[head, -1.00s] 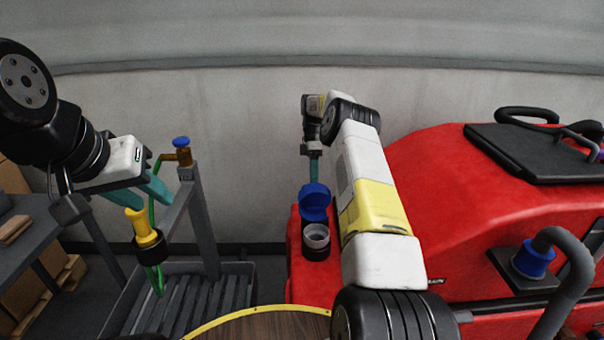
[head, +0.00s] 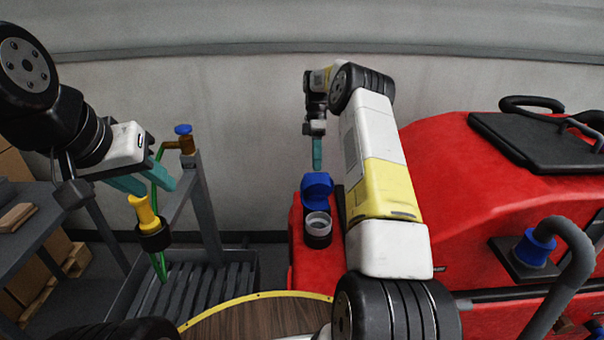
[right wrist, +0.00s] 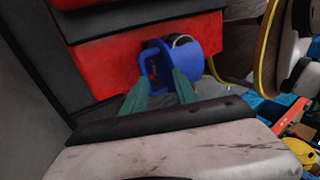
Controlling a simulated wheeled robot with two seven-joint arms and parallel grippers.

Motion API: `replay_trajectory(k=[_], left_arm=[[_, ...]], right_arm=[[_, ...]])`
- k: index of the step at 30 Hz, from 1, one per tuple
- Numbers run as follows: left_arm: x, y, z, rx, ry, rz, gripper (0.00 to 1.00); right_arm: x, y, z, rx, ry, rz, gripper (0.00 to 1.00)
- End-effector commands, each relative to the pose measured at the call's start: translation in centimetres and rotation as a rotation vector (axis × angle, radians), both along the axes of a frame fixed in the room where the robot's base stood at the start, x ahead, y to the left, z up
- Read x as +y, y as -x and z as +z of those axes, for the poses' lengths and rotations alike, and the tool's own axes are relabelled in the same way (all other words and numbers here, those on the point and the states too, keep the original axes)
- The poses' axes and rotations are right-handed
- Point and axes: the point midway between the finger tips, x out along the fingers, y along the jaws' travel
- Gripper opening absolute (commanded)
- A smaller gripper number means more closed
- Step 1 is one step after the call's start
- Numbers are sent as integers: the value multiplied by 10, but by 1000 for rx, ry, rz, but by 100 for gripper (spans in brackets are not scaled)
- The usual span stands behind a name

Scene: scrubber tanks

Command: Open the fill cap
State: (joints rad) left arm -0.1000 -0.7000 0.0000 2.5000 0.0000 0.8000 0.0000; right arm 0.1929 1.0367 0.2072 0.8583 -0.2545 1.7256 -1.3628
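The blue fill cap (head: 317,188) stands hinged up behind the round grey filler neck (head: 317,225) on the red scrubber. The neck's mouth is uncovered. My right gripper (head: 317,167) points down just above and behind the cap; whether it touches is unclear. In the right wrist view its two teal fingers (right wrist: 160,82) are apart, with the blue cap (right wrist: 185,62) beyond and between their tips.
The scrubber's red body (head: 440,185) and a grey hose (head: 570,240) lie right of my right arm. A round wooden top (head: 255,318) is in front. A pale wall is behind.

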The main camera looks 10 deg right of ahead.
Motion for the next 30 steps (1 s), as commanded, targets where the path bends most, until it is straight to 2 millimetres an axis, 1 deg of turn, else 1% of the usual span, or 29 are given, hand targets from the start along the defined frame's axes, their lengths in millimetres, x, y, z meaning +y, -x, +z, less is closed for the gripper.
replay_trajectory(k=[1,5,11,21,25,30], left_arm=[[0,0,0,0,0,0,36],[0,0,0,0,0,0,36],[0,0,0,0,0,0,36],[0,0,0,0,0,0,36],[0,0,0,0,0,0,36],[0,0,0,0,0,0,36]], right_arm=[[3,7,-1,5,-1,1,33],[9,23,0,5,-3,2,33],[21,52,1,7,-7,2,33],[39,108,8,6,-5,1,33],[44,123,9,5,-5,0,33],[46,132,10,3,-3,0,33]])
